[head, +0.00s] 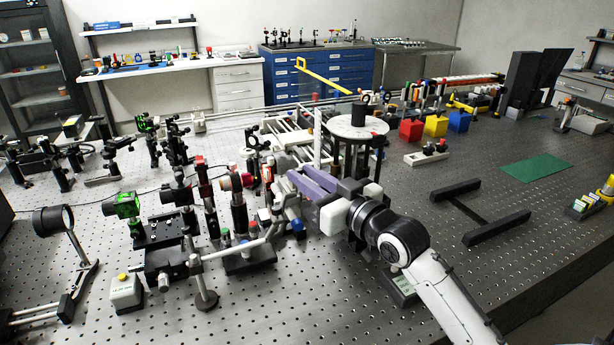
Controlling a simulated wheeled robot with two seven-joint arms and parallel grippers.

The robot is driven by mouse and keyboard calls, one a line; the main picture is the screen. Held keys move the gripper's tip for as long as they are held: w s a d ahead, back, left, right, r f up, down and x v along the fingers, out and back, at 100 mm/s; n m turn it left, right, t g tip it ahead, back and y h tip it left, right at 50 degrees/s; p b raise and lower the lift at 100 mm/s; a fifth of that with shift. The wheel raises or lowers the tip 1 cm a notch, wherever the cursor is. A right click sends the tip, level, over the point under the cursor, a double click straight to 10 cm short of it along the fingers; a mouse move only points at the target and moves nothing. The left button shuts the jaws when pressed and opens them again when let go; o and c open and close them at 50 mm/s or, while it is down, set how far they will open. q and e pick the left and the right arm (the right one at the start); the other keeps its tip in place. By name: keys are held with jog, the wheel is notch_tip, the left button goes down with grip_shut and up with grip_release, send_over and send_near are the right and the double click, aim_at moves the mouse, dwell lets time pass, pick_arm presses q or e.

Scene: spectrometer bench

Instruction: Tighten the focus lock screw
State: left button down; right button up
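My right gripper (297,180) reaches in from the lower right over the bench. Its two purple fingers point up and left, lying close together in this view, and I cannot tell whether a gap is between them. Its tips are near a cluster of optical mounts and posts; whether they touch anything is unclear. A blue knob (298,225) shows just below the fingers, and a round reddish mount face (225,183) is to their left. I cannot tell which part is the focus lock screw; it may be hidden by the gripper. My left gripper is not in view.
A round white platform (358,128) with a black cylinder stands just behind the gripper. A black H-shaped frame (478,212) and a green mat (536,168) lie right, with bare bench between.

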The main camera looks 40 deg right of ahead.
jog(key=s+b, duration=0.1)
jog(key=s, duration=0.8)
jog(key=shift+d+f+b, duration=0.1)
jog(key=shift+d+b, duration=0.05)
jog(key=shift+b, duration=0.15)
jog(key=shift+s, duration=0.7)
